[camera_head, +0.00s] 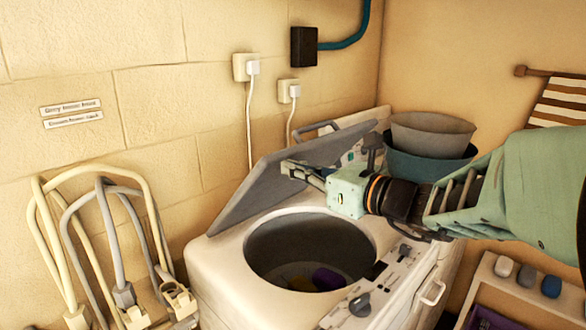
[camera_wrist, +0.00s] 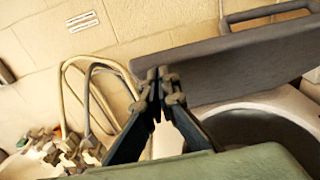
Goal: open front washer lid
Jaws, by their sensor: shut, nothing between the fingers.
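The washer (camera_head: 215,262) is a white top-loading machine with a round drum opening (camera_head: 310,250). Its grey lid (camera_head: 265,175) is raised and tilted back toward the wall, so the drum shows with a purple item in it. My gripper (camera_head: 290,168) is at the lid's inner face, near its middle, with fingers pointing left. In the wrist view, the fingertips of my gripper (camera_wrist: 158,80) are together, beside the edge of the lid (camera_wrist: 235,65). Whether they touch the lid is hard to tell. A handle (camera_wrist: 265,14) shows beyond the lid.
Stacked grey and teal tubs (camera_head: 430,135) stand behind my arm. Hoses (camera_head: 100,240) hang on the left. Plugs (camera_head: 246,67) and cords are on the wall. A knob (camera_head: 359,304) is on the front panel. A tray with soaps (camera_head: 527,275) is at the right.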

